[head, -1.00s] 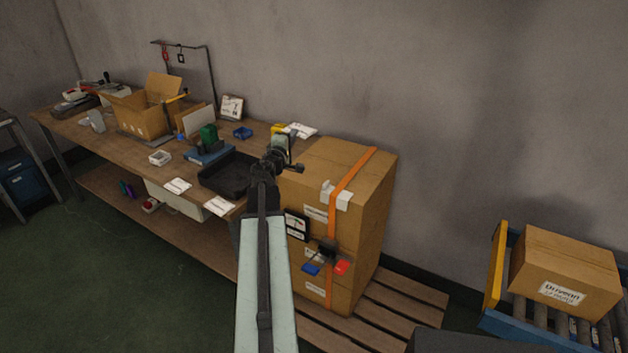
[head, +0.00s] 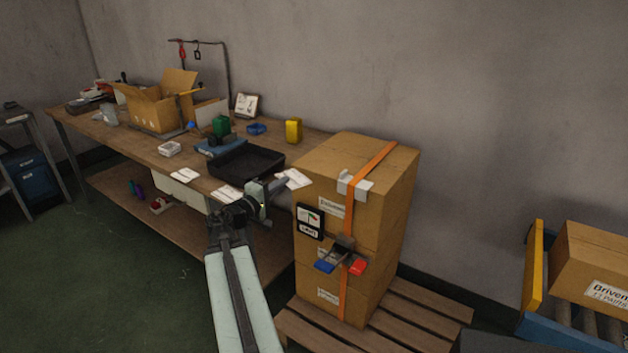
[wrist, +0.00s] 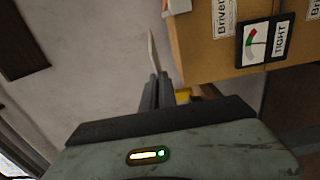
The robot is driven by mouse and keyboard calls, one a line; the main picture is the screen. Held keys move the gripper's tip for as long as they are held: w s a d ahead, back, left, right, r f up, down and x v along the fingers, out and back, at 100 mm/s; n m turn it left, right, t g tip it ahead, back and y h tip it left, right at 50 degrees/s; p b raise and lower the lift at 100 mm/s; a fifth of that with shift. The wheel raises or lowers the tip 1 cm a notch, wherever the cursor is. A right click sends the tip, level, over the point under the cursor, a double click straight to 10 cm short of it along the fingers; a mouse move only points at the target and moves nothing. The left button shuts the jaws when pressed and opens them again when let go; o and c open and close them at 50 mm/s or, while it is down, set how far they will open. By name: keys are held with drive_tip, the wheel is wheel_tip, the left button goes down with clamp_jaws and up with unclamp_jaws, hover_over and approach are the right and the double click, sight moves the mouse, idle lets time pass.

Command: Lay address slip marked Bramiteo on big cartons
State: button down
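My gripper (head: 277,187) is shut on a white address slip (head: 294,179), held in the air left of the stacked big cartons. The slip shows nearly edge-on in the wrist view (wrist: 153,50), above my closed fingers (wrist: 157,90); its writing cannot be read. The big cartons (head: 386,215) stand upright on a wooden pallet (head: 425,312), bound by an orange strap (head: 362,185) with a white corner guard on top. Their fronts carry white labels, a buckle with blue and red tabs (head: 340,256), and a gauge (head: 310,221) reading TIGHT in the wrist view. Slip and cartons are apart.
Two more white slips (head: 184,174) (head: 227,193) lie at the front edge of the workbench (head: 120,143). A black tray (head: 247,163), yellow block (head: 293,131) and open carton (head: 155,105) are on it. A roller conveyor with another carton (head: 592,262) is at right.

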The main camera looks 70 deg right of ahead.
drive_tip(key=d+f+b, duration=0.1)
drive_tip(key=d, duration=0.4)
drive_tip(key=s+d+f+b, duration=0.1)
drive_tip(key=d+f+b, duration=0.1)
drive_tip(key=d, duration=0.3)
drive_tip(key=d+f+b, duration=0.2)
drive_tip(key=d, duration=0.3)
drive_tip(key=shift+s+d+f, duration=0.15)
drive_tip(key=shift+s+d, duration=0.1)
drive_tip(key=shift+s, duration=0.15)
drive_tip(key=shift+r, duration=0.25)
drive_tip(key=c, duration=2.1)
unclamp_jaws()
drive_tip(key=shift+f, duration=0.25)
drive_tip(key=o, duration=0.4)
drive_tip(key=shift+r, duration=0.1)
